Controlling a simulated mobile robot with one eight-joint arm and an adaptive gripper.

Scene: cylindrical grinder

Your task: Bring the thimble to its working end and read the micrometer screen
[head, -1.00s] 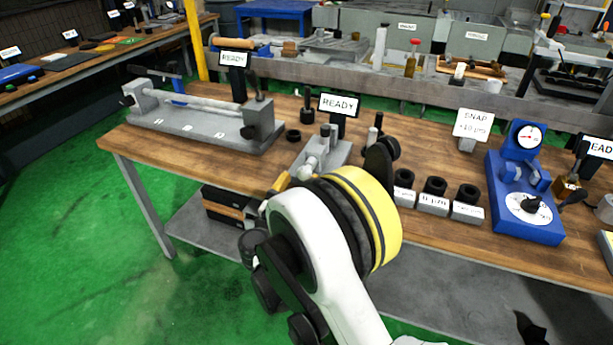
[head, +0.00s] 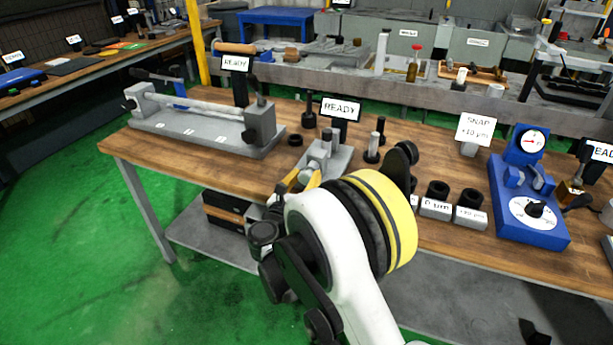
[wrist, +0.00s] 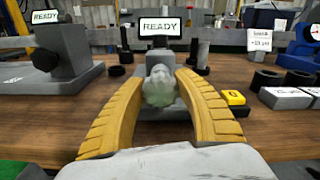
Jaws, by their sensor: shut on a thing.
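The micrometer is a grey block (head: 332,160) near the bench's front edge, with its small screen (head: 341,108) behind it reading READY. The screen also shows in the wrist view (wrist: 160,26). The thimble (wrist: 160,84), a pale grey rounded knob, faces the wrist camera at the block's front. My gripper (wrist: 160,78) has its two curved yellow fingers on either side of the thimble, shut on it. In the head view my gripper (head: 302,180) is partly hidden by my wrist, and the thimble is mostly covered.
A long grey bench fixture (head: 205,125) stands to the left with another READY screen (head: 235,63). Labelled black rings (head: 437,190) and a blue dial gauge (head: 530,195) stand to the right. A small yellow tag (wrist: 234,98) lies right of the fingers.

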